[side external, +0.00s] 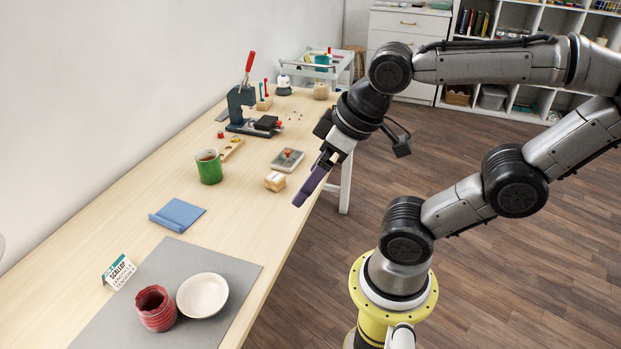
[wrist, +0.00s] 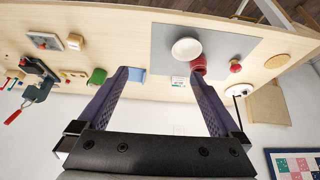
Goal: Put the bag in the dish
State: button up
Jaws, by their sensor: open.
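A flat blue cloth piece with a rolled edge (side external: 178,214), which looks like the bag, lies on the wooden table left of the grey mat in the wrist view and beyond it in the side view. It also shows in the wrist view (wrist: 137,75), partly hidden by a finger. The white round dish (side external: 202,295) stands empty on the grey mat; it also shows in the wrist view (wrist: 187,48). My gripper (side external: 301,199) is open and empty, above the table's right edge, apart from both. In the wrist view its purple fingers (wrist: 158,78) are spread wide.
A red ridged cup (side external: 157,309) stands beside the dish on the grey mat (side external: 225,262), near a small card sign (side external: 118,272). A green mug (side external: 208,167), wooden block (side external: 275,181), grey stamp plate (side external: 288,160) and lever press (side external: 243,105) stand farther back. Bare table surrounds the cloth.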

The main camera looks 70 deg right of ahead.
jog(key=shift+s+f, duration=0.1)
jog(key=shift+s, duration=0.1)
dwell(0.3)
